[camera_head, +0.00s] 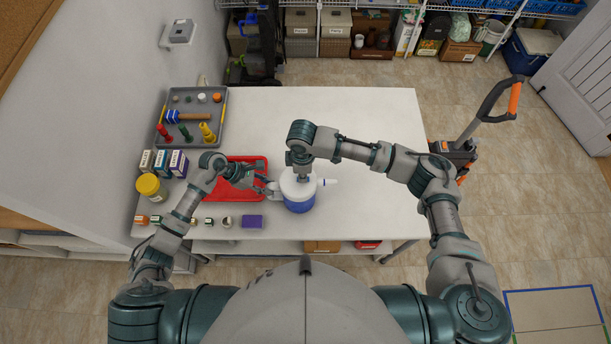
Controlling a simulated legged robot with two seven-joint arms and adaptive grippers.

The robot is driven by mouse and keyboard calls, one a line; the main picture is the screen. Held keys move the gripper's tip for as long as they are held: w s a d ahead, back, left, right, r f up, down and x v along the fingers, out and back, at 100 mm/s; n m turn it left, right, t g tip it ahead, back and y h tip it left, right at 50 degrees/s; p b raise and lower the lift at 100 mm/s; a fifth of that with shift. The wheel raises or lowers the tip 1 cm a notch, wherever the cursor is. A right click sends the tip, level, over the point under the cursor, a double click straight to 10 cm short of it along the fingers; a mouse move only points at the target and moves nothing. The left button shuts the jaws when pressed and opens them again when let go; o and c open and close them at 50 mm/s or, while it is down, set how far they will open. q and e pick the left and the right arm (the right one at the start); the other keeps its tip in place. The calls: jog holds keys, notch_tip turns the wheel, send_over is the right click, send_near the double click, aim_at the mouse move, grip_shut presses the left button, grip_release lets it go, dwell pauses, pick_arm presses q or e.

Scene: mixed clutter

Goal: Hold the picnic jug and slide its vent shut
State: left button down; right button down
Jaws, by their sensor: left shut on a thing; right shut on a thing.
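The picnic jug (300,205), with a white top and a blue lower body, stands upright near the front middle of the white table. A white piece with a blue tip (329,182) sticks out on its right side. My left gripper (272,188) is shut on the jug's handle at its left side. My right gripper (303,178) points down from above and is shut on a small part on top of the lid, apparently the vent slide. The fingers hide that part, so I cannot tell the vent's position.
A red tray (240,192) lies left of the jug, under my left forearm. A grey tray (190,130) with a hammer and several coloured items stands at the back left. Small boxes, a yellow-lidded jar (149,186) and a purple block (252,221) are nearby. The table's back right is clear.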

jog(key=shift+a, duration=0.55)
dwell(0.4)
jog(key=c, duration=1.1)
grip_release()
jog(key=shift+c, duration=0.2)
jog(key=shift+d, duration=0.1)
notch_tip(320, 180, up, 12)
